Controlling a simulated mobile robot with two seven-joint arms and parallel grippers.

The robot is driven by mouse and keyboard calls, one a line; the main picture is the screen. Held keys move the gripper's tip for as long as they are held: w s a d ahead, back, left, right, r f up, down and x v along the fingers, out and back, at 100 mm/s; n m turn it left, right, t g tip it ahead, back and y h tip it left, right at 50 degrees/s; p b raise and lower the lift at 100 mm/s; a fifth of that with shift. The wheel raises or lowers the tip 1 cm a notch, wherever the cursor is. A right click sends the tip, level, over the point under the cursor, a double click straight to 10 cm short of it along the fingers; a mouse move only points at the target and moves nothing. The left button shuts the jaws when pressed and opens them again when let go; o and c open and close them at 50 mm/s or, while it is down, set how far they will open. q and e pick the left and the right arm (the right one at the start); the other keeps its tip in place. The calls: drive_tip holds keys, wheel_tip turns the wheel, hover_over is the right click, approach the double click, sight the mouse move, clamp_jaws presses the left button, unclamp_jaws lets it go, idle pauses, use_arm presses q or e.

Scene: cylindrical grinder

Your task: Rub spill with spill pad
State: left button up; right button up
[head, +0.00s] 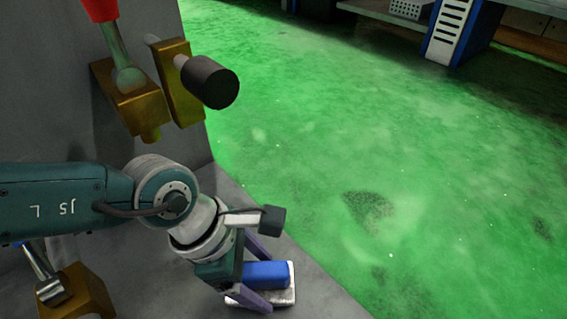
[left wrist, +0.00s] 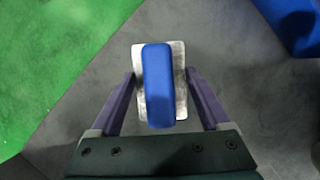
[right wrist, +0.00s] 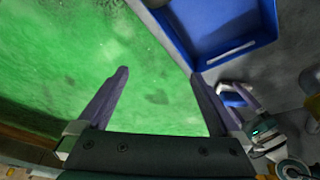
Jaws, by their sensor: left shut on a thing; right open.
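The spill pad (head: 292,290) has a blue block handle on a pale, worn plate. My left gripper (head: 270,283) is shut on it, with one purple finger on each side. In the left wrist view the pad (left wrist: 158,85) lies between the fingers (left wrist: 160,76), above or on a grey surface; I cannot tell if it touches. My right gripper (right wrist: 159,76) is open and empty, with green floor behind its fingers. I cannot make out a clear spill; a dark patch (head: 368,210) marks the green floor, but I cannot tell if it is the spill.
A grey machine panel carries a black knob (head: 210,82), brass-coloured blocks (head: 135,105) and a red-handled lever (head: 101,9) close to my left arm. A blue bin (right wrist: 190,45) stands on grey ground in the right wrist view. Green floor (head: 440,150) is open to the right.

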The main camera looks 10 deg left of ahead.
use_arm(q)
drive_tip(key=shift+r+p, duration=2.4)
drive_tip(key=shift+r, duration=0.35)
drive_tip(key=shift+r, duration=0.1)
wheel_tip(320, 180, up, 3)
drive_tip(key=p, duration=0.3)
